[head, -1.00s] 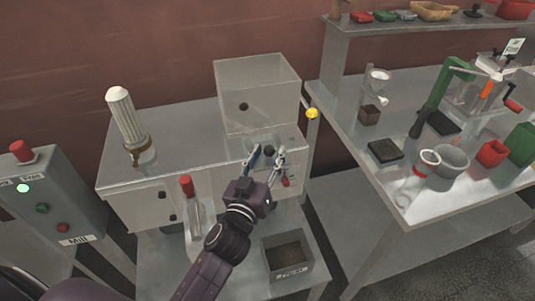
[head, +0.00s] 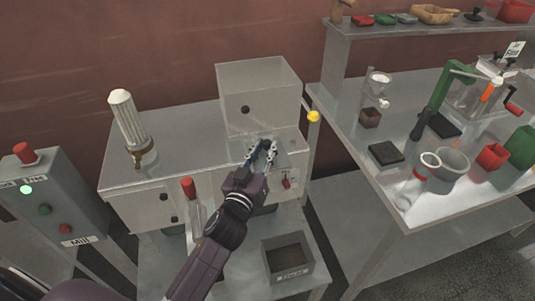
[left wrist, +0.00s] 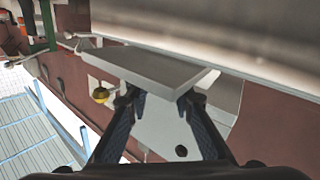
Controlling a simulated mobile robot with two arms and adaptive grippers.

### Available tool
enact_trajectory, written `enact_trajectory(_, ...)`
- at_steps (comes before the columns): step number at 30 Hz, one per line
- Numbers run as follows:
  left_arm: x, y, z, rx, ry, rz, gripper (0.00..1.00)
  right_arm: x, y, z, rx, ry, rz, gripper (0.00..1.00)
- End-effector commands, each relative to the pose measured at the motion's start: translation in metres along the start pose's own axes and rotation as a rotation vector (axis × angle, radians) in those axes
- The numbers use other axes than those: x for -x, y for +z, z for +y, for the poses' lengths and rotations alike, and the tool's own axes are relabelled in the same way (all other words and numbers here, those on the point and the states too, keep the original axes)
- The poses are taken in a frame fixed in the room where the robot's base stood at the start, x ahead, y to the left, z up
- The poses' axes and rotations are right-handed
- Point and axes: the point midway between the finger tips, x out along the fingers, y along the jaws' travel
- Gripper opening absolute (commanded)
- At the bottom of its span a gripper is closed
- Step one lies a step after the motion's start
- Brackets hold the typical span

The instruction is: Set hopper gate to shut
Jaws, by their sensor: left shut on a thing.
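The grey filler box with the hopper (head: 258,90) stands on the left bench. My left gripper (head: 262,150) is at the low front of this box, its fingers reaching into the recess there. In the left wrist view my gripper (left wrist: 160,97) has its two fingertips apart, against the near corners of a pale flat plate, the hopper gate (left wrist: 150,68). The gripper is shut on it. In the head view the fingers and hand mostly hide the gate, so how far it is open cannot be told. My right gripper is not in view.
A yellow knob (head: 313,116) stands right of the box, and a small red switch (head: 287,184) is below the gripper. A grey bin (head: 288,277) is below. The right bench (head: 405,210) holds tools and cups.

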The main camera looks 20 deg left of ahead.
Motion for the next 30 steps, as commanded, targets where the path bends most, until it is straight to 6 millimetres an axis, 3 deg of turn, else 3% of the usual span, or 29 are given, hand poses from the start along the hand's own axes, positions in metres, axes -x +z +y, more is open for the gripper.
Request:
enact_trajectory(7,-0.003,-0.002,-0.004,-0.001,-0.006,0.003,0.00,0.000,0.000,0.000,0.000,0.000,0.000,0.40)
enact_trajectory(8,-0.003,-0.002,-0.004,-0.002,-0.006,0.003,0.23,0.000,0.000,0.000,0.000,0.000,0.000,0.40)
enact_trajectory(13,-0.002,-0.002,-0.003,-0.001,-0.006,0.003,0.40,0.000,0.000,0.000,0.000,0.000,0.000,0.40)
enact_trajectory(23,0.002,-0.001,-0.002,0.000,-0.004,0.001,0.40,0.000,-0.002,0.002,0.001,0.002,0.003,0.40)
enact_trajectory(30,0.036,0.001,-0.003,0.002,-0.006,-0.003,0.40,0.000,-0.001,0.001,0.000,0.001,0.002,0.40)
